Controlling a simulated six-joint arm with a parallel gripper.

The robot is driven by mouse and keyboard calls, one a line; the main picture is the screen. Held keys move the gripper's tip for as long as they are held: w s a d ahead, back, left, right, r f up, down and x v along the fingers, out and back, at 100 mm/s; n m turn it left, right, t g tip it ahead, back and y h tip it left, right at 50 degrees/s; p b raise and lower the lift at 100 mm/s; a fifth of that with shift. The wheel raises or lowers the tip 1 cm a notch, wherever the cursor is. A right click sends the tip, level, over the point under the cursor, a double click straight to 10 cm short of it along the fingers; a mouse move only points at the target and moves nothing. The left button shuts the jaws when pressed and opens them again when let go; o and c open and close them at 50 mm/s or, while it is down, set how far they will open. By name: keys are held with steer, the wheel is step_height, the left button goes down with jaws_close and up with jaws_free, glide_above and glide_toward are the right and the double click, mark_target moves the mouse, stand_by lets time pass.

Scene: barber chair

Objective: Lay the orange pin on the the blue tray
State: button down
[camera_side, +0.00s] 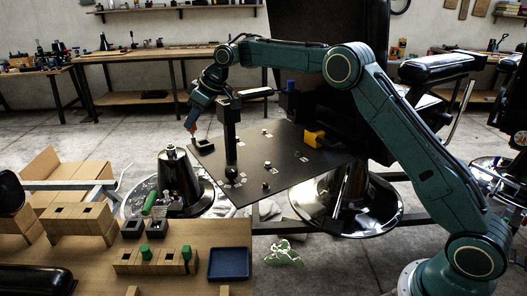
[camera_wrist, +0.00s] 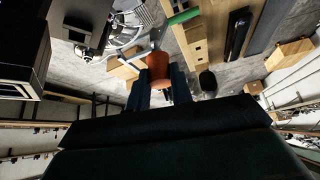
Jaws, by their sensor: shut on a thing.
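The orange pin (camera_wrist: 158,66) is between the two fingers of my gripper (camera_wrist: 159,78) in the wrist view, and the gripper is shut on it. In the side view my gripper (camera_side: 193,122) points down at the far left corner of the dark plate, with a small reddish bit of the pin below it. The blue tray (camera_side: 229,277) lies on the wooden bench at the front, well below and apart from my gripper. It looks empty. I cannot make out the tray in the wrist view.
Wooden blocks with green pegs (camera_side: 155,260) stand left of the tray. A green-handled tool (camera_side: 149,203) rises behind them.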

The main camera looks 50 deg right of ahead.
steer(key=s+a+f+n+g+y, duration=0.15)
steer(key=s+a+f+n, duration=0.25)
steer(key=s+f, duration=0.4)
steer(key=s+a+f+n+g+y, duration=0.1)
steer(key=s+a+f+n+g, duration=0.3)
steer(key=s+f, duration=0.4)
steer(key=s+f+n, duration=0.2)
steer(key=s+n, duration=0.1)
steer(key=s, duration=0.2)
steer(key=s+d+r+m+t+h, duration=0.1)
steer(key=d+r+m+t+h, duration=0.15)
steer(key=d+m, duration=0.55)
steer(key=s+d+r+m+t+h, duration=0.15)
steer(key=d+m+t+h, duration=0.3)
steer(key=m, duration=0.55)
steer(key=w+a+f+n, duration=0.2)
steer(key=a+f+n, duration=0.4)
steer(key=n, duration=0.5)
steer(key=w+a+f+n, duration=0.1)
steer(key=a+f+n, duration=0.6)
steer(key=n, duration=0.5)
steer(key=shift+w+a+f+h, duration=0.3)
steer(key=shift+w+a+h, duration=0.15)
steer(key=shift+a, duration=0.75)
